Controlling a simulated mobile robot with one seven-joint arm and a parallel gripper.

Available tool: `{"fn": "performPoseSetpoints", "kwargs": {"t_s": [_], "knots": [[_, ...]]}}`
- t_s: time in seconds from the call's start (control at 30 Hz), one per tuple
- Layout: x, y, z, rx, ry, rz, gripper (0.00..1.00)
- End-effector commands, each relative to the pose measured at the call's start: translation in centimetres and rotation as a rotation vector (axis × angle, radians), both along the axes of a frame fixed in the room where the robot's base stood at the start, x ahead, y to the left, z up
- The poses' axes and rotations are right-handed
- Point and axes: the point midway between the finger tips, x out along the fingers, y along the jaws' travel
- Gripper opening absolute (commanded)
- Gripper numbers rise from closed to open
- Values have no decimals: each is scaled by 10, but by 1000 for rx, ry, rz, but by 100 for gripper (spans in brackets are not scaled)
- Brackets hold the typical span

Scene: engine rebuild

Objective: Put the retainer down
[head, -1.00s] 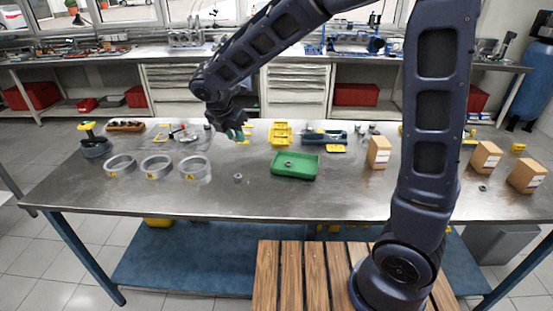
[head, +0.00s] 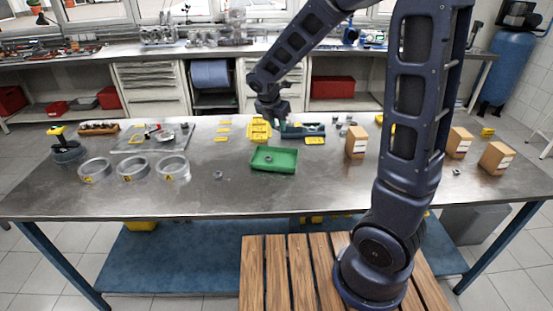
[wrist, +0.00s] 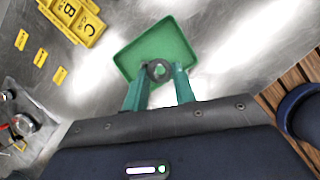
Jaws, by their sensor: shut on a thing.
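My gripper (wrist: 161,76) has green fingers and is shut on a small grey ring, the retainer (wrist: 151,72), which sits between the fingertips in the wrist view. Behind the ring in that view is the green tray (wrist: 125,58), lying flat on the table. In the head view my gripper (head: 283,124) is above the table and appears behind the green tray (head: 285,167); the retainer cannot be made out there. A small grey part (head: 266,156) shows inside the tray in the head view.
A yellow bin (head: 260,131) and a dark blue holder (head: 312,130) stand behind the tray. A small grey part (head: 218,175) lies left of the tray. The table's front strip is clear.

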Motion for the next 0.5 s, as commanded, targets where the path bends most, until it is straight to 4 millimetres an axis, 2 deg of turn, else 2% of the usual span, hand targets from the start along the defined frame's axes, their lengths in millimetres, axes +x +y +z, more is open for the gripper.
{"fn": "performPoseSetpoints", "kwargs": {"t_s": [0.03,0.3,0.5], "knots": [[-1,0,-13,-3,3,2,5],[-1,0,-71,-3,3,3,5],[-1,1,-104,-2,2,2,5]]}}
